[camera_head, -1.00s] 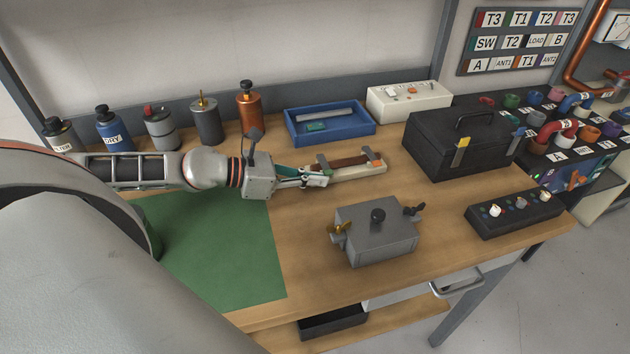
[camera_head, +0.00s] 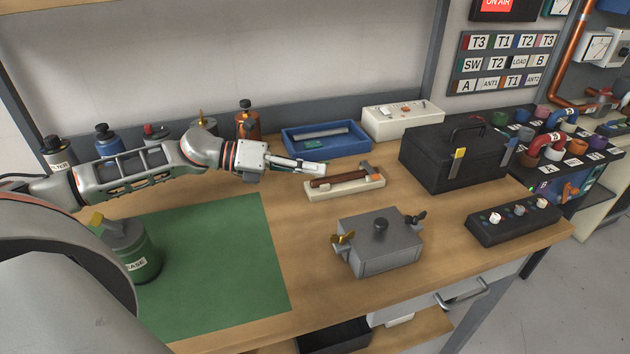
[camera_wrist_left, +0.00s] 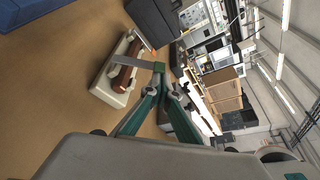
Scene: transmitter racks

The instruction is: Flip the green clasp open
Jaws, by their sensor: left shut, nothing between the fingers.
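My right gripper is not in view.
A grey box (camera_head: 382,252) with wing nuts, a blue tray (camera_head: 335,148) and a black knob panel (camera_head: 515,222) stand around. A grease pot (camera_head: 140,262) stands on the green mat (camera_head: 225,260).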

